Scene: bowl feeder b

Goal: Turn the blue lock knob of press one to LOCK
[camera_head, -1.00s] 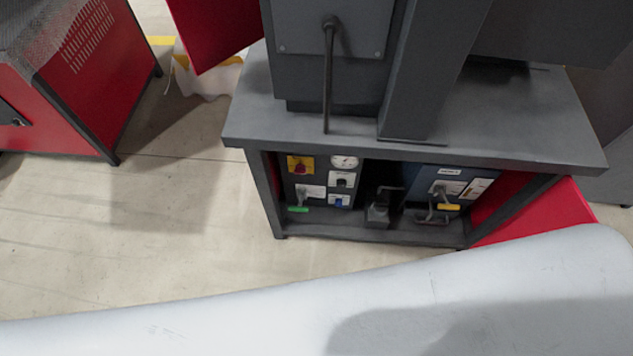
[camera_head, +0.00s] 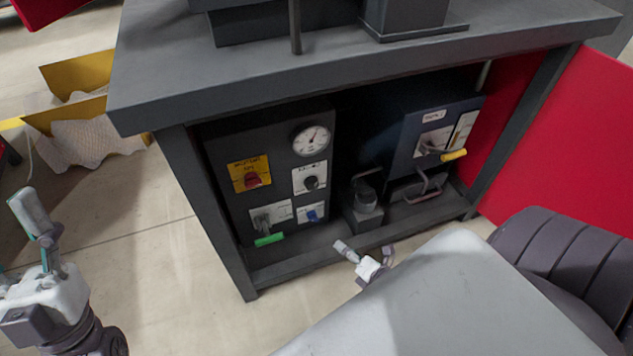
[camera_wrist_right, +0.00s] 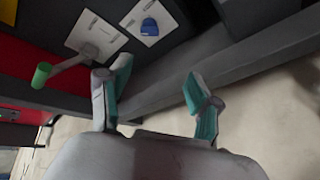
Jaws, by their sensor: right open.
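The blue lock knob (camera_head: 312,215) sits on a white plate low on the dark control panel (camera_head: 229,152) inside the press cabinet. It also shows in the right wrist view (camera_wrist_right: 149,26), beyond the fingers; the print on its plate is too small to read. My right gripper (camera_head: 366,251) is open and empty, in front of the cabinet, below and right of the knob and apart from it. In the right wrist view its two fingers (camera_wrist_right: 157,83) are spread. My left gripper (camera_head: 22,240) is at the left edge, partly cut off.
A green-handled lever (camera_head: 269,240) is just left of the knob. Above are a black knob (camera_head: 311,182), a red switch (camera_head: 251,180) and a gauge (camera_head: 311,140). A blue box (camera_head: 405,150) with a yellow-handled lever (camera_head: 453,155) is right. The tabletop (camera_head: 350,45) overhangs; a red door (camera_head: 570,140) stands open.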

